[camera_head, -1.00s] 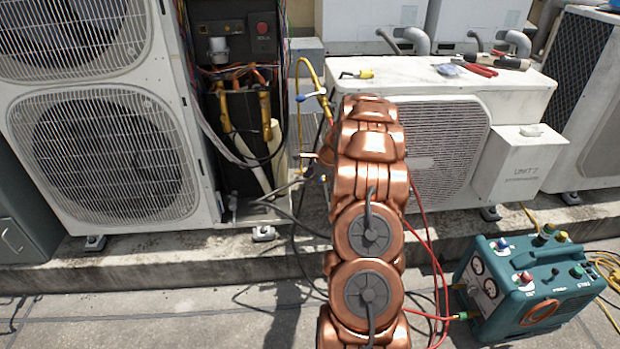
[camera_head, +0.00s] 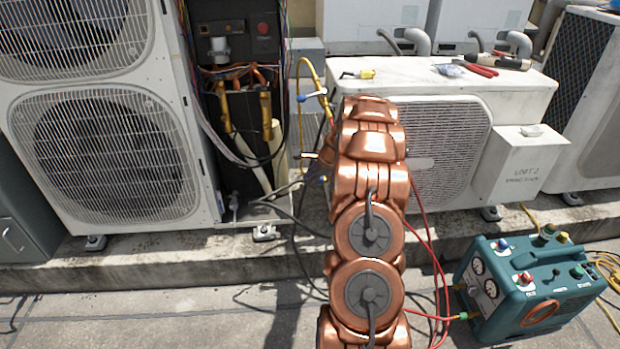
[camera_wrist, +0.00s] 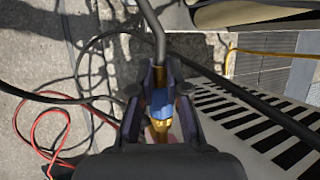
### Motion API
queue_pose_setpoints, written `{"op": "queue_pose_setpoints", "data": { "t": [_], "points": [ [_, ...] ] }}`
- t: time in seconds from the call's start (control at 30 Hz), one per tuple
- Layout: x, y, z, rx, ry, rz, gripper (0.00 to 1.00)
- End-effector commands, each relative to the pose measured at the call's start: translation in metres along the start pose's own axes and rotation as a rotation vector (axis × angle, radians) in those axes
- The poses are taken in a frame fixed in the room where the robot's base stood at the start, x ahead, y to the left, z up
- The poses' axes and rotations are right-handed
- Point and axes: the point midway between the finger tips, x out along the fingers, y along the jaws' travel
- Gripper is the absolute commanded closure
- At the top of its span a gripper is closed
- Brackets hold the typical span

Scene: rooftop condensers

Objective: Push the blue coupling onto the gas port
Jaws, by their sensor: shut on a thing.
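In the wrist view, my gripper (camera_wrist: 160,82) is shut on the blue coupling (camera_wrist: 161,101), which sits between its dark fingers. A dark hose runs up and away from the coupling. Brass-coloured metal shows just below the coupling, but I cannot tell whether this is the gas port or part of the coupling. In the head view my copper-coloured arm hides the gripper and the held coupling. The gas port cannot be made out clearly in either view.
The open service bay (camera_head: 238,130) of the large condenser shows pipes and loose cables. A smaller white unit (camera_head: 350,84) stands behind my arm, with tools on top. A teal recovery machine (camera_head: 540,290) sits at the lower right. Red hoses (camera_head: 432,255) hang beside my arm.

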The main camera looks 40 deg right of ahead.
Motion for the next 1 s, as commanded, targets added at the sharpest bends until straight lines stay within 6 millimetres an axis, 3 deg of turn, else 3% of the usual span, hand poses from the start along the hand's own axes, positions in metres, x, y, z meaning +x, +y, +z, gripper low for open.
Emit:
{"op": "queue_pose_setpoints", "data": {
  "t": [1.0],
  "points": [
    [0.004,-0.001,0.011,0.000,0.001,-0.001,1.00]
  ]
}}
